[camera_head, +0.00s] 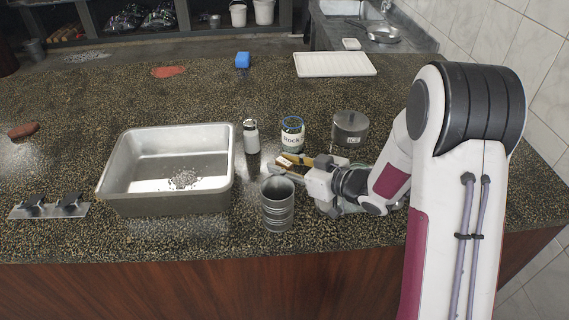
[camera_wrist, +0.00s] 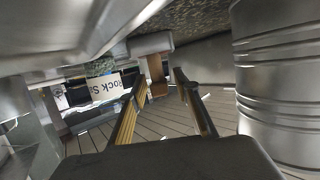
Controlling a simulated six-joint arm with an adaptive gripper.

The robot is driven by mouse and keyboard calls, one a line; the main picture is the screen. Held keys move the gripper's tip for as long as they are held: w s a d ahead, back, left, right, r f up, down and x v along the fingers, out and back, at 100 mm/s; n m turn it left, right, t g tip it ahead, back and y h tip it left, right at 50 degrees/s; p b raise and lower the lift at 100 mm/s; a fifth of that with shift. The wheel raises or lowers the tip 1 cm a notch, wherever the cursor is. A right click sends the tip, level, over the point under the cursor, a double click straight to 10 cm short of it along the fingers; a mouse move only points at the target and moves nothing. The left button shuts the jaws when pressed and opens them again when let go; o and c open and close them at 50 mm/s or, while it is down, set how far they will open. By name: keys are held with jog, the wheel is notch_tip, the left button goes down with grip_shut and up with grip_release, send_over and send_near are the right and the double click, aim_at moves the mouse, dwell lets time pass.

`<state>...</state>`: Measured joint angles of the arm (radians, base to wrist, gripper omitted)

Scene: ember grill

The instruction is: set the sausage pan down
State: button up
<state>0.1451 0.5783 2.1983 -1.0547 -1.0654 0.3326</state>
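I cannot make out a pan with sausages in either view. A large rectangular metal pan (camera_head: 112,185) rests on the speckled counter left of centre, with a small heap of grey bits inside. A round frying pan (camera_head: 383,37) lies far back at the sink. My gripper (camera_head: 289,166) is low over the counter, right of the large pan and just behind a ribbed metal cup (camera_head: 277,207). In the wrist view my gripper (camera_wrist: 156,82) has its two yellow-padded fingers apart. A small brown piece (camera_wrist: 157,68) shows beyond the tips; I cannot tell whether it touches them.
A white board (camera_head: 335,64) and a blue block (camera_head: 242,60) lie farther back. The counter's left middle is mostly clear.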

jog(key=shift+r, duration=0.1)
jog(key=shift+s+d+r, duration=0.2)
jog(key=shift+s+d, duration=0.15)
jog(key=shift+d, duration=0.1)
jog(key=shift+v, duration=5.45)
jog(key=shift+a+r, duration=0.1)
